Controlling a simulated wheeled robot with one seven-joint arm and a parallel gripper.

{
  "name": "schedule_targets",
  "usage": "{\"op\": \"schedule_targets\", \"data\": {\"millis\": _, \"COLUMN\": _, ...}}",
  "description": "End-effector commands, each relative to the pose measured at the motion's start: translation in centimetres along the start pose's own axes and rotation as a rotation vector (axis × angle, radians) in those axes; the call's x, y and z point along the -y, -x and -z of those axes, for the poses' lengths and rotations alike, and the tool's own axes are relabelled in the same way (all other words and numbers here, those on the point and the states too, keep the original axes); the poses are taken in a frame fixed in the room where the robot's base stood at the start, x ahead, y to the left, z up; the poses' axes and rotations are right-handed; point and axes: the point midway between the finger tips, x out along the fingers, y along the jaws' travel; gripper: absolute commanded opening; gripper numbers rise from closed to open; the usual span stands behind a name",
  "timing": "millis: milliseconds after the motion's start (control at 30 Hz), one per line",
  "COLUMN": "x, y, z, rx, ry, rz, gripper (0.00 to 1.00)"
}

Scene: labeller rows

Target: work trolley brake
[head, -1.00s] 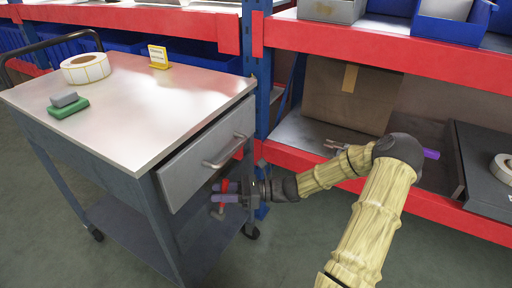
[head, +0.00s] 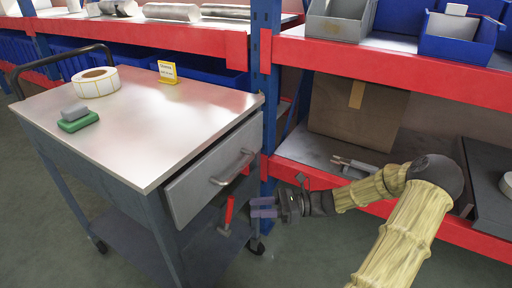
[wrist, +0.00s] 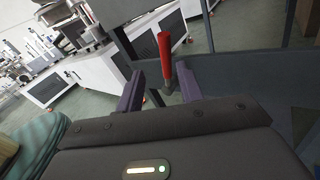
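The grey work trolley (head: 150,120) stands at left with its drawer (head: 215,180) slightly pulled out. A red-handled lever (head: 229,211), which looks like the brake, stands nearly upright below the drawer, near the trolley's right end. In the wrist view the red handle (wrist: 164,60) shows ahead, between the lines of the two purple fingers. My gripper (head: 263,207) is to the right of the lever, its fingers pointing at it, with a gap between. The fingers are apart and empty in the wrist view (wrist: 160,82).
A label roll (head: 96,82), a green-and-grey block (head: 77,119) and a yellow sign (head: 168,72) are on the trolley top. A blue rack post (head: 267,60) and red shelf beams (head: 380,62) stand close behind my arm. A cardboard box (head: 355,110) sits on the lower shelf.

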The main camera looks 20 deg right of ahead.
Motion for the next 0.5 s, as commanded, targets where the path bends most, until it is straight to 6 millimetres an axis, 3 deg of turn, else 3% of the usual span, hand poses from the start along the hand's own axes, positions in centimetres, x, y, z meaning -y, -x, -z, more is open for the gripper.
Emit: {"op": "schedule_targets", "data": {"millis": 500, "x": 0.0, "y": 8.4, "z": -0.2, "rx": -0.001, "ry": 0.0, "rz": 0.004, "gripper": 0.37}}
